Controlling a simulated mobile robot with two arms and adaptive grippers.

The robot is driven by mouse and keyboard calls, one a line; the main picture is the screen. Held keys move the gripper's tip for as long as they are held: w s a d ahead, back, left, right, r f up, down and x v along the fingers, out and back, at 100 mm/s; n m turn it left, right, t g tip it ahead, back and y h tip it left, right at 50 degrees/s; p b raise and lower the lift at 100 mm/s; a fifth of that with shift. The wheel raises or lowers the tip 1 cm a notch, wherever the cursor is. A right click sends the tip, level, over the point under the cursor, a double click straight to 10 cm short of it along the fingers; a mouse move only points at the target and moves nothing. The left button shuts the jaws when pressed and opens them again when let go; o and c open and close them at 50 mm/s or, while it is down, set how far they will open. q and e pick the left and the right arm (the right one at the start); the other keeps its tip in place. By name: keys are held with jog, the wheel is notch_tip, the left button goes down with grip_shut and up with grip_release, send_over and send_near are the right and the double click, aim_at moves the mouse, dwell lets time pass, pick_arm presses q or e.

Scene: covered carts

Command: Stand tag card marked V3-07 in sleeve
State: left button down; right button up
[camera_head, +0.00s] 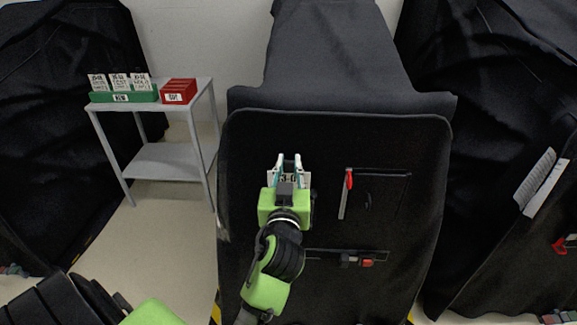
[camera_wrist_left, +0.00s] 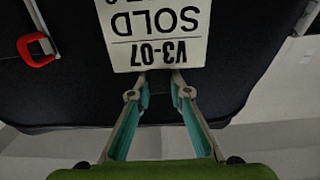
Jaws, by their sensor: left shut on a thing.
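A white tag card (camera_wrist_left: 155,30) hangs large at the top of the left wrist view, its print upside down there: SOLD and V3-07. In the head view the card (camera_head: 304,180) is mostly hidden by my gripper. My left gripper (camera_head: 289,158) is shut on the card, in front of the black cover; its fingers also show in the wrist view (camera_wrist_left: 161,82), meeting the card's near edge. A rectangular outlined pocket (camera_head: 385,193) is on the cover to the right of the gripper. I cannot tell for certain whether it is the sleeve. My right gripper is not in view.
A red handle on a pale strip (camera_head: 344,195) sits at the pocket's left edge. A lower slot with a red piece (camera_head: 367,262) is below. A grey side table (camera_head: 175,152) holds a green card holder (camera_head: 122,98) and a red box (camera_head: 179,91). Other covered carts flank both sides.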

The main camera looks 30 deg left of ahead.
aim_at(289, 175)
pick_arm(q)
jog(key=shift+f, duration=0.4)
jog(key=shift+f, duration=0.1)
jog(key=shift+f+b, duration=1.05)
jog(key=shift+b, duration=0.15)
jog(key=c, duration=1.8)
grip_release()
notch_tip(289, 175, up, 10)
jog(key=shift+r, duration=0.1)
